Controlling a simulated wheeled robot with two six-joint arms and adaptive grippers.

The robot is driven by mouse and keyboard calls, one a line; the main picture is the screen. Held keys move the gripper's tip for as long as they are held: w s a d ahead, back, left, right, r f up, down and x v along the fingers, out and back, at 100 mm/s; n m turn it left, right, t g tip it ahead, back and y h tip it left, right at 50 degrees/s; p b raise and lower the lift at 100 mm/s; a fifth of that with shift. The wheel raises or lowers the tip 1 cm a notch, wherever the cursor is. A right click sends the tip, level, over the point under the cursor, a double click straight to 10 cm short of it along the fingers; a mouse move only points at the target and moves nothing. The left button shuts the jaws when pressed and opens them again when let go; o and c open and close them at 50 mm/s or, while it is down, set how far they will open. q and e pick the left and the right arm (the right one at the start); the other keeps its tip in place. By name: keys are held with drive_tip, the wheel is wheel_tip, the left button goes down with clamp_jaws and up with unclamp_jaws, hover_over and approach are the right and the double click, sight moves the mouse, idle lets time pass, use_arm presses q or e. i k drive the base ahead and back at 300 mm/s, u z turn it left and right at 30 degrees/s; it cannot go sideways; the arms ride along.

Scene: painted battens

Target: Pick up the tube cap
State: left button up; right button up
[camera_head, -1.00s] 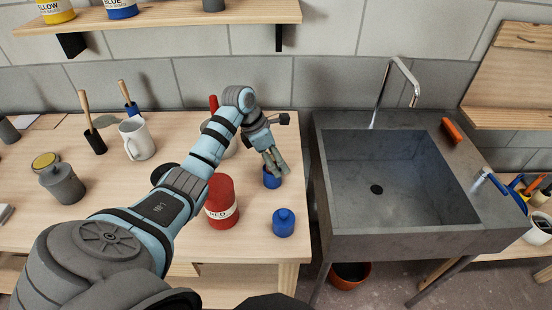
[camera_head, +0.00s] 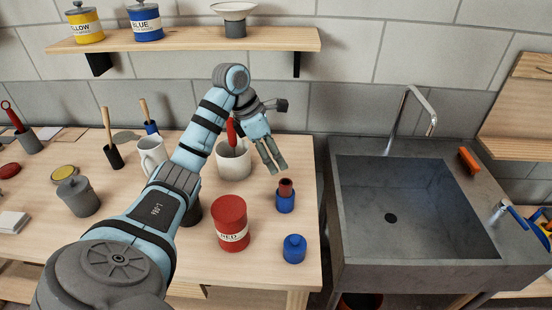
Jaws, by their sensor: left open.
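A small blue piece with a knob on top (camera_head: 294,249), which looks like the tube cap, stands upright near the table's front right corner. Behind it is a blue holder (camera_head: 285,203) with a reddish-brown cylinder (camera_head: 286,187) upright in it. My left gripper (camera_head: 275,171) is open and empty, its fingers pointing down just behind and above that cylinder, apart from the knobbed blue piece. My right gripper is not in view.
A red paint can (camera_head: 231,224) stands left of the blue pieces. A white pot (camera_head: 233,161) with a red-handled tool is behind it. A white mug (camera_head: 153,156) stands farther left. A stone sink (camera_head: 408,264) lies beyond the table's right edge.

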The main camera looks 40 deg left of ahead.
sight(295, 246)
drive_tip(key=k, duration=1.5)
